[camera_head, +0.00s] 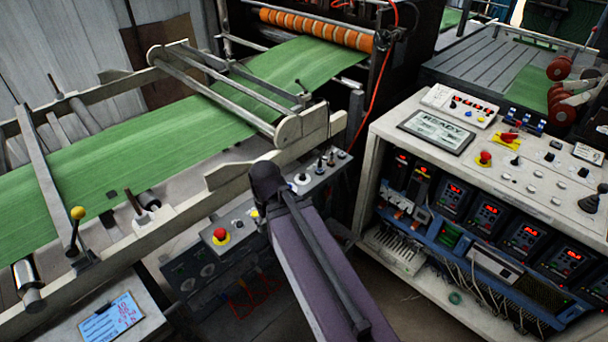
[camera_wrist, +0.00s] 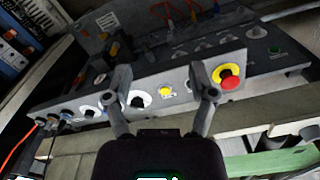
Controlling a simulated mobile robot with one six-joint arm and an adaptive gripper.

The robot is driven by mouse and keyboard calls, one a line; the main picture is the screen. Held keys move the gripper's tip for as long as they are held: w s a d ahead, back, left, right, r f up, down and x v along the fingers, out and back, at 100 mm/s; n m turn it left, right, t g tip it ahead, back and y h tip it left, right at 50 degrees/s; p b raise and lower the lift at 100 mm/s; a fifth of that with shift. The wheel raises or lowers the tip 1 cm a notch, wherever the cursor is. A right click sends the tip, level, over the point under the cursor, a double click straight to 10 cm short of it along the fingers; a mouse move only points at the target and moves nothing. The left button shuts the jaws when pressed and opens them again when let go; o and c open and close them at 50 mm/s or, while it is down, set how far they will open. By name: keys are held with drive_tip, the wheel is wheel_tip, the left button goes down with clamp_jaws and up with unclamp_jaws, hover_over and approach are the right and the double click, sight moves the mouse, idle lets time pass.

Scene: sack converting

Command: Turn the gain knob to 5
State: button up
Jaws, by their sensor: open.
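A grey control panel (camera_head: 200,262) stands beside the green web line, with several knobs and buttons on its sloped face. In the wrist view, my gripper (camera_wrist: 163,92) is open and its two fingers reach over the panel (camera_wrist: 255,70). A black knob on a white dial (camera_wrist: 138,101) shows between the fingers, close to the left one. A yellow button (camera_wrist: 165,91) and a white button (camera_wrist: 187,90) also show between them. No label or scale is readable, so I cannot tell which knob is gain. In the head view, my arm hides the gripper.
A red mushroom button on a yellow ring (camera_wrist: 229,79) sits right of the right finger; it also shows in the head view (camera_head: 221,235). More knobs (camera_wrist: 88,112) lie left of the fingers. A white cabinet (camera_head: 545,195) with a display (camera_head: 437,131) stands at right.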

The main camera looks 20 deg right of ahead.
drive_tip(key=w+d+r+n+p, duration=0.1)
drive_tip(key=w+d+n, duration=0.7)
drive_tip(key=w, duration=0.5)
drive_tip(key=r+n+p, duration=0.1)
drive_tip(key=n, duration=0.9)
hover_over(303, 175)
drive_tip(key=shift+s+a+r+t, duration=0.1)
drive_tip(key=shift+s+r+t, duration=0.05)
drive_tip(key=shift+s+t, duration=0.15)
drive_tip(key=f+b, duration=1.3)
drive_tip(key=shift+w+f, duration=0.3)
drive_tip(key=shift+f, duration=0.1)
drive_tip(key=shift+c, duration=0.2)
clamp_jaws()
